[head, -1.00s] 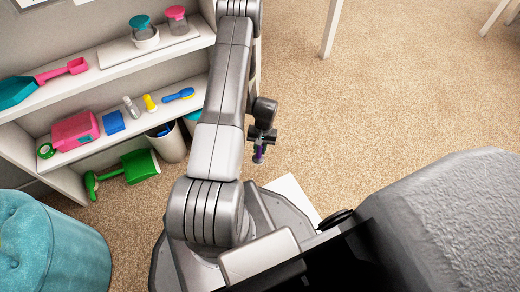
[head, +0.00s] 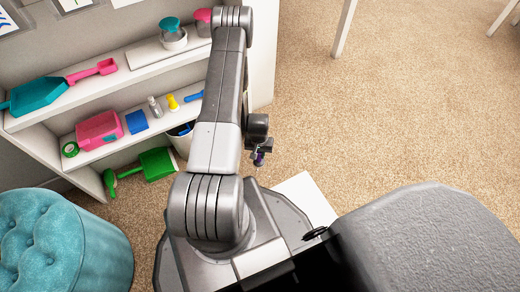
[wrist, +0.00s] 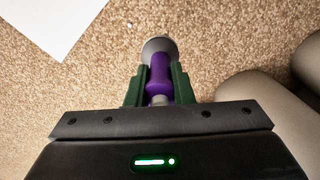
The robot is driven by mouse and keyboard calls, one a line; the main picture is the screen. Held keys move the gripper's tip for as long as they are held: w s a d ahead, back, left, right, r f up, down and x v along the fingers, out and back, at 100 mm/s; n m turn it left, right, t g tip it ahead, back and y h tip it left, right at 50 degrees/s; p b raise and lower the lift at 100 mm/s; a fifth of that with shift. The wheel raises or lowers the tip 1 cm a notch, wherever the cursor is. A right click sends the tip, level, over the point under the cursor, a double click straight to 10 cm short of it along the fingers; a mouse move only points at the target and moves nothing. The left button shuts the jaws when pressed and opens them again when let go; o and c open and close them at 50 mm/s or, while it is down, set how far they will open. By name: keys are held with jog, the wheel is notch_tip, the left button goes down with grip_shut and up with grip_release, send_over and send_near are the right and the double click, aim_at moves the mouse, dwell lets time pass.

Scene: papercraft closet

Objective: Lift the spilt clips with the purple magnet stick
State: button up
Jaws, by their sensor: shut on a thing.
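My gripper (wrist: 157,78) is shut on the purple magnet stick (wrist: 159,68) in the wrist view. The green finger pads press on either side of the purple handle, and the stick's round grey end points away over the carpet. The stick also shows as a small purple spot (head: 259,158) in the head view, held in my gripper beside the arm. I cannot make out any spilt clips. One tiny pale speck (wrist: 129,25) lies on the carpet ahead of the stick, too small to identify.
A white sheet (head: 306,199) lies on the carpet beside my base. The white shelf unit (head: 125,72) on the left holds a teal dustpan (head: 38,93), a pink box (head: 99,130) and jars. A green dustpan (head: 157,164) and teal stool (head: 62,243) are lower.

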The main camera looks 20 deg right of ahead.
aim_at(257, 161)
jog(key=shift+w+a+f, duration=0.1)
jog(key=shift+a, duration=0.35)
jog(key=shift+f+b, duration=0.1)
jog(key=shift+b, duration=0.25)
jog(key=shift+f+b, duration=0.3)
notch_tip(257, 161, down, 6)
jog(key=b, duration=0.5)
jog(key=shift+b, duration=0.3)
jog(key=shift+r+p, duration=2.6)
jog(key=shift+r, duration=1.95)
